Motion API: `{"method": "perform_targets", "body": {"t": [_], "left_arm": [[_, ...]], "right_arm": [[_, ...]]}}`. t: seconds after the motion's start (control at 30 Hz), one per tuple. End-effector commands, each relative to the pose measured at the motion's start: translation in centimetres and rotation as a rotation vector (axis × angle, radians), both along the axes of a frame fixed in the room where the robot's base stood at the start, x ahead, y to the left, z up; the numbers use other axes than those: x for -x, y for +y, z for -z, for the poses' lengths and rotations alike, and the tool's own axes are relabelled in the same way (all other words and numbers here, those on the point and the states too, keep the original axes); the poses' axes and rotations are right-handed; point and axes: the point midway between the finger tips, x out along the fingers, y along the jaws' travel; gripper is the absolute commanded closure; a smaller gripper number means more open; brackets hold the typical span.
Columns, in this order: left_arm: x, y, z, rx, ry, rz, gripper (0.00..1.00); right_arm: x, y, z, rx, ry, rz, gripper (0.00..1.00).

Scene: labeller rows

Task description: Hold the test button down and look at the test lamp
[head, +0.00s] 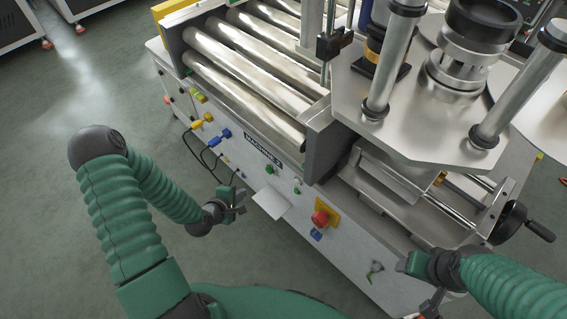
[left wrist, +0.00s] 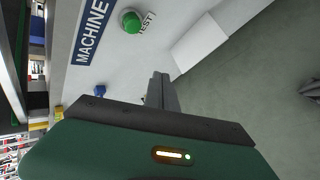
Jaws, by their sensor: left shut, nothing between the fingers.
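The green test button (left wrist: 132,21), with the word TEST beside it, is on the white front panel in the left wrist view. In the head view the green button (head: 269,169) sits just under the MACHINE 2 label. My left gripper (head: 240,201) is shut and empty, in front of the panel and apart from the button. Its closed fingers (left wrist: 160,80) show below the button in the wrist view. My right gripper (head: 412,268) is at the lower right near the panel; its jaws are unclear. I cannot make out which fitting is the test lamp.
A white plate (head: 271,204) sticks out below the button. A red stop button (head: 320,217) on yellow is to its right. Blue and yellow plugs with cables (head: 213,141) are to the left. A handwheel (head: 509,222) juts out at the right.

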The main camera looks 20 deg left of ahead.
Motion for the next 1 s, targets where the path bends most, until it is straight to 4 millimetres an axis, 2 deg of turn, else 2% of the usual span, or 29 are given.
{"method": "perform_targets", "body": {"t": [0.43, 0.83, 1.0], "left_arm": [[-0.8, -0.7, -0.1, -0.008, -0.001, 0.0, 1.0], [-5.9, -2.7, 0.1, -0.006, -0.001, 0.001, 1.0], [-7.6, -3.4, -0.1, -0.006, 0.0, 0.0, 1.0]], "right_arm": [[0.0, 0.0, 0.2, 0.0, 0.0, -0.001, 0.37], [0.0, 0.0, 1.3, 0.0, 0.0, -0.001, 0.37], [0.0, 0.1, 1.0, 0.0, 0.0, -0.001, 0.37]]}}
